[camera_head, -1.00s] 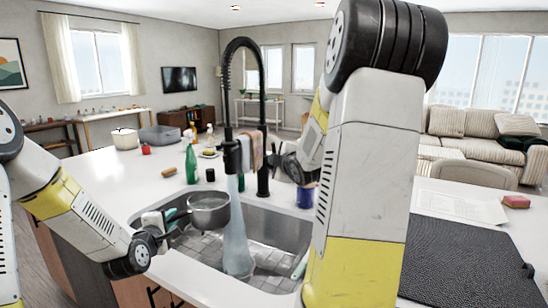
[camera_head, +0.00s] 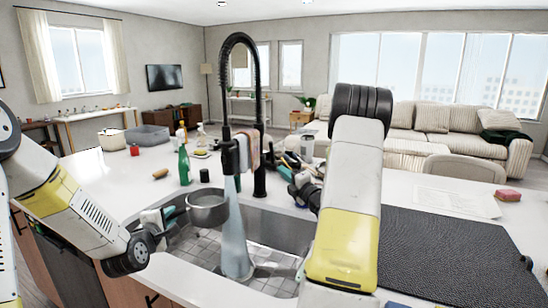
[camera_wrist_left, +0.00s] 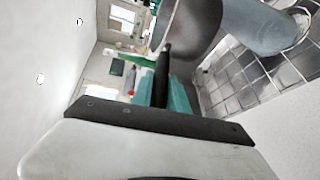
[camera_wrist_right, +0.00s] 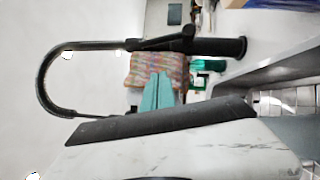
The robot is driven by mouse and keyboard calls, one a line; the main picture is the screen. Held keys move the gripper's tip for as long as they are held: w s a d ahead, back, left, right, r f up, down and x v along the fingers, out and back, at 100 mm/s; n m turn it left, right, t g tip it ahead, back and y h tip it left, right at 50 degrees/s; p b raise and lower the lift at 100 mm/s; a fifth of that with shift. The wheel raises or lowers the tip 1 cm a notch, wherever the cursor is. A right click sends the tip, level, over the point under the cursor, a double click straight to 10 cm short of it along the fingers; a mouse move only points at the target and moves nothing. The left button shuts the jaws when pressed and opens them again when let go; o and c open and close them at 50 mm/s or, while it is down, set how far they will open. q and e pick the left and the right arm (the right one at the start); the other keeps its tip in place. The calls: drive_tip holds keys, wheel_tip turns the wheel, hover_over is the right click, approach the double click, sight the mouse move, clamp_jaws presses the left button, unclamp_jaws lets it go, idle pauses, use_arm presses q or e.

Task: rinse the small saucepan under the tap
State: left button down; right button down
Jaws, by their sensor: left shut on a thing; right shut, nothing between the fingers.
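The small grey saucepan (camera_head: 208,213) is over the left part of the sink. My left gripper (camera_head: 172,213) is shut on its dark handle, which shows between teal fingers in the left wrist view (camera_wrist_left: 168,92). The black tap (camera_head: 231,155) is running. Its water stream (camera_head: 234,235) falls to the sink floor just right of the saucepan; the stream also passes beside the saucepan in the left wrist view (camera_wrist_left: 255,25). The saucepan's inside is mostly hidden. My right gripper is shut and empty right of the tap, its teal fingertips (camera_wrist_right: 157,92) pointing towards a patterned cloth.
The metal sink (camera_head: 280,228) has a tiled-looking floor. The patterned cloth (camera_wrist_right: 158,70) hangs by the tap. A dark mat (camera_head: 450,250) covers the right counter.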

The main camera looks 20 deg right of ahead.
approach(271, 151)
drive_tip(key=w+a, duration=0.3)
drive_tip(key=a, duration=0.1)
drive_tip(key=shift+w+d, duration=0.7)
drive_tip(key=shift+w, duration=0.3)
drive_tip(key=shift+w+d+r, duration=0.25)
drive_tip(key=shift+w+d, duration=0.25)
drive_tip(key=shift+w, duration=0.25)
drive_tip(key=shift+w+d+r, duration=0.3)
drive_tip(key=shift+r, duration=0.1)
drive_tip(key=shift+w+d+r+m+g, duration=0.3)
drive_tip(key=shift+w+d+m, duration=0.15)
drive_tip(key=shift+m, duration=0.15)
drive_tip(key=shift+s+a, duration=0.1)
drive_tip(key=shift+a, duration=0.05)
